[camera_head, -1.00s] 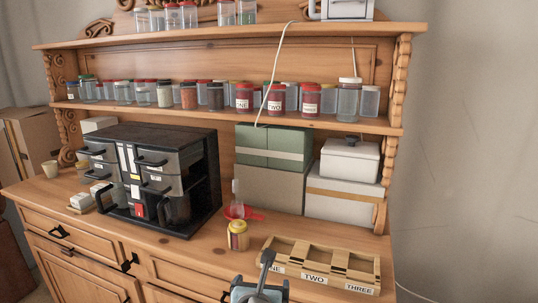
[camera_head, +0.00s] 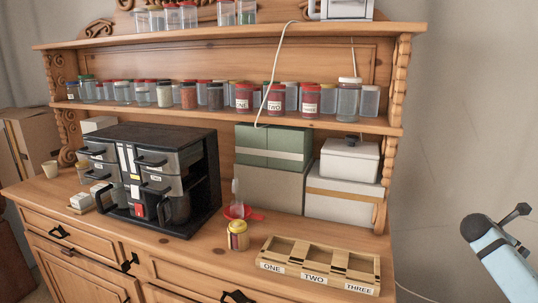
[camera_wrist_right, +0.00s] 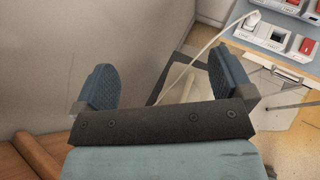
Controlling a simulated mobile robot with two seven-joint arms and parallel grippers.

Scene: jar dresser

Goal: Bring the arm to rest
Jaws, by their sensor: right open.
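In the right wrist view my right gripper (camera_wrist_right: 160,78) is open, with its two blue-grey fingers wide apart and nothing between them. It points past the dresser at the wall and floor. In the head view part of my right arm (camera_head: 496,246), light blue with a dark end, shows at the right edge, to the right of the dresser and apart from it. Its fingers cannot be made out there. My left gripper is not in view.
The wooden dresser (camera_head: 195,262) bears a gold-lidded jar (camera_head: 237,236), a wooden rack (camera_head: 318,284) labelled ONE, TWO, THREE, and a black drawer unit (camera_head: 165,140). Jars line its shelf. In the wrist view a white cable (camera_wrist_right: 205,50) hangs nearby. Bare wall (camera_head: 465,120) lies right of the dresser.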

